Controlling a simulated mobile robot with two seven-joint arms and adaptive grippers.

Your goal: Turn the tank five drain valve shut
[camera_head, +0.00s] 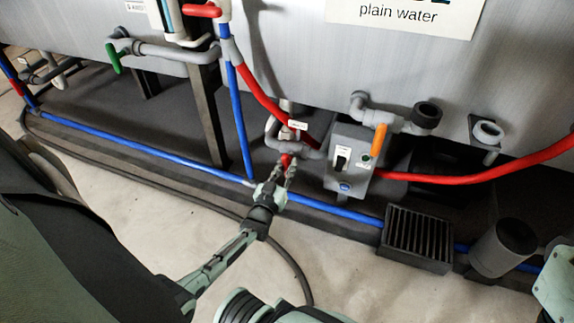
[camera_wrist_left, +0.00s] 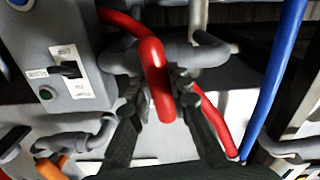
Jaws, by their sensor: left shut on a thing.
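The drain valve's red lever handle (camera_head: 286,160) hangs down from grey pipework (camera_head: 280,137) under the tank, beside a small white tag. In the left wrist view the red handle (camera_wrist_left: 157,80) shows large, with its rounded end toward the camera. My left gripper (camera_head: 282,175) has its fingers on either side of this handle and is shut on it. The fingers (camera_wrist_left: 158,108) also show in the left wrist view. The tag's writing is too small to read. My right gripper does not show.
A grey switch box (camera_head: 349,160) stands just right of the valve. An orange-handled valve (camera_head: 378,140) and a green-handled valve (camera_head: 113,58) sit on other pipes. Red and blue hoses (camera_head: 239,110) run close by. A black grate (camera_head: 416,236) lies at the right.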

